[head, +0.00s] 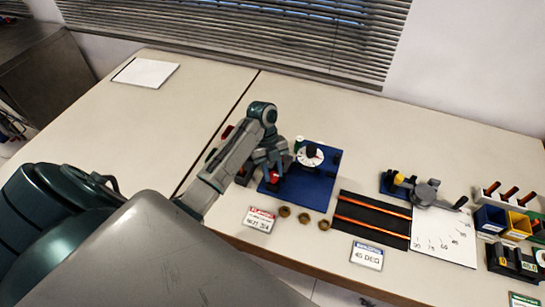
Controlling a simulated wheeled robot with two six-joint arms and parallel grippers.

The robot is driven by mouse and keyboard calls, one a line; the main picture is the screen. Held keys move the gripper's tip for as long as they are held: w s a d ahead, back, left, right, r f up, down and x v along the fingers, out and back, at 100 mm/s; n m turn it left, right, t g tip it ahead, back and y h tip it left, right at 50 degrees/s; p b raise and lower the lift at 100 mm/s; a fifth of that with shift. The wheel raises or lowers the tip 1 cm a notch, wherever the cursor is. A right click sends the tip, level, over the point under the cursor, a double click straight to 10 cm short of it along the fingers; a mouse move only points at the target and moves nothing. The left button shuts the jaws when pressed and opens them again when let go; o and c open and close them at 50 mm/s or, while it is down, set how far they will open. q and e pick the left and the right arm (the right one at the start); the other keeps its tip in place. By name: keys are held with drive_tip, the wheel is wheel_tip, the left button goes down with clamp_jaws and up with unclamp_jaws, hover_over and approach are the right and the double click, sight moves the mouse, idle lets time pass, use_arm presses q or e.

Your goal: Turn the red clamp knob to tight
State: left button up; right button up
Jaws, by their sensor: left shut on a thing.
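The red clamp knob (274,178) shows as a small red patch at the left side of the blue rig plate (308,189). My left gripper (271,172) is at the knob and shut on it, hiding most of it. The white dial gauge (310,156) stands on the same plate, just right of the gripper. The knob's marking and its turn angle are too small to tell. My right gripper is not in view.
Several brass rings (304,218) lie in front of the plate, beside a red-headed card (260,219). A black mat with orange rails (371,220), an angle board (443,236) and coloured bins (503,222) stand to the right. The left table is mostly clear.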

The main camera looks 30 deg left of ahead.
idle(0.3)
use_arm(q)
drive_tip(key=o, duration=0.7)
drive_tip(key=shift+r, duration=0.15)
drive_tip(key=p+v, duration=0.8)
drive_tip(key=v, duration=0.2)
drive_tip(key=shift+r, duration=0.25)
drive_tip(key=shift+w, duration=0.1)
